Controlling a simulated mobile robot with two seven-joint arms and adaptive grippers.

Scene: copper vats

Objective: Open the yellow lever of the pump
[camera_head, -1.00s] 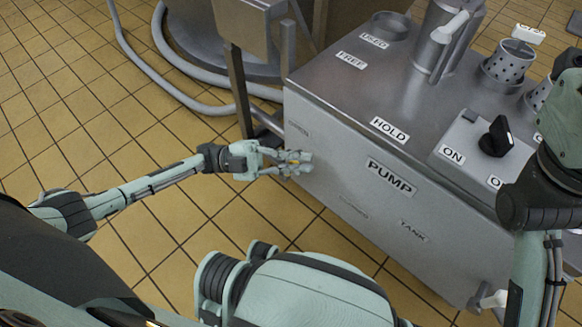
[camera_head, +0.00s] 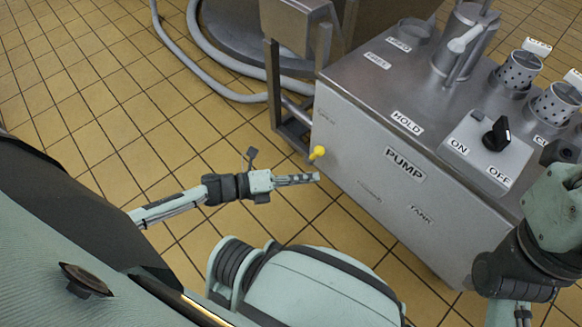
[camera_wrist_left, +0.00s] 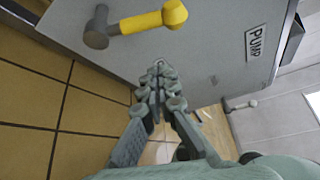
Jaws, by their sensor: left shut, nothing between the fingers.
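The yellow lever (camera_head: 317,153) juts from the front side of the grey metal pump cabinet (camera_head: 345,165), near its left end. In the left wrist view the lever (camera_wrist_left: 150,20) has a yellow handle with a round knob, on a grey pivot, and lies roughly along the cabinet face. My left gripper (camera_head: 312,178) is just below the lever in the head view, apart from it, with its fingers (camera_wrist_left: 158,72) closed together and empty. My right arm (camera_head: 530,240) enters at the right edge; its gripper is not visible.
The PUMP label (camera_head: 404,163) is on the cabinet front. On top are a black knob (camera_head: 496,134) between ON and OFF, a metal jug (camera_head: 465,40) and perforated cups (camera_head: 518,70). Hoses (camera_head: 215,85) lie at the back left. The tiled floor (camera_head: 90,110) is clear at left.

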